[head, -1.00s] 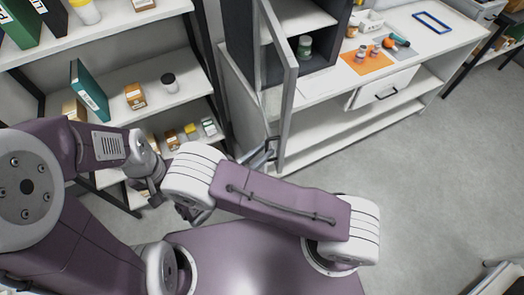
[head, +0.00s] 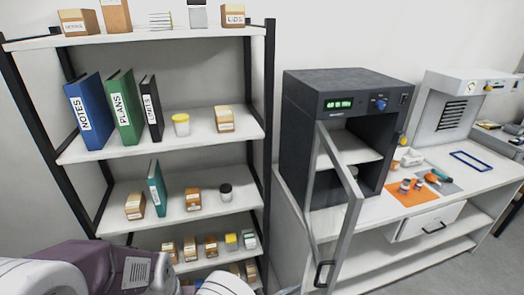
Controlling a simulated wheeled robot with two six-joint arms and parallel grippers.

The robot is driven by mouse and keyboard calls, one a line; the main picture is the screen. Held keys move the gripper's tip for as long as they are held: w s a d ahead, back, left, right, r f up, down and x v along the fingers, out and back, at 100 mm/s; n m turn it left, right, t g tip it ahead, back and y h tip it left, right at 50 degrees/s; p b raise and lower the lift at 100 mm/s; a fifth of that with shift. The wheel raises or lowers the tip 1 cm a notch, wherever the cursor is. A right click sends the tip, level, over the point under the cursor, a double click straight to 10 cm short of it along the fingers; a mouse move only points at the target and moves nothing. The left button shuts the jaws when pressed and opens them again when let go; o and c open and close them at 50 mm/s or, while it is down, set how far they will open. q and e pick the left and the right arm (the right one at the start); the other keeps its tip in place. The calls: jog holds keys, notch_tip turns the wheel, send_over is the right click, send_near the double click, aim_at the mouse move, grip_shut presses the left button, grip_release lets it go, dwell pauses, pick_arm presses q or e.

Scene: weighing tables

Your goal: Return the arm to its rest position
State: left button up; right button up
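Parts of my own purple and white arm (head: 90,268) show along the bottom left edge, low in front of the shelf rack. Neither gripper is in view, so I cannot see whether either one holds anything. The dark cabinet (head: 300,130) with a green display stands on the white bench at the centre right. Its door (head: 348,215) hangs open toward me, with a dark handle (head: 324,273) low on it. The cabinet's inner shelf (head: 350,150) looks bare, and the door frame hides part of the lower compartment.
A shelf rack (head: 268,100) at left holds binders, boxes and jars. On the bench right of the cabinet lie an orange mat (head: 398,198) with small items and a blue frame (head: 472,161). A drawer (head: 408,226) below is partly pulled out. Grey floor shows at lower right.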

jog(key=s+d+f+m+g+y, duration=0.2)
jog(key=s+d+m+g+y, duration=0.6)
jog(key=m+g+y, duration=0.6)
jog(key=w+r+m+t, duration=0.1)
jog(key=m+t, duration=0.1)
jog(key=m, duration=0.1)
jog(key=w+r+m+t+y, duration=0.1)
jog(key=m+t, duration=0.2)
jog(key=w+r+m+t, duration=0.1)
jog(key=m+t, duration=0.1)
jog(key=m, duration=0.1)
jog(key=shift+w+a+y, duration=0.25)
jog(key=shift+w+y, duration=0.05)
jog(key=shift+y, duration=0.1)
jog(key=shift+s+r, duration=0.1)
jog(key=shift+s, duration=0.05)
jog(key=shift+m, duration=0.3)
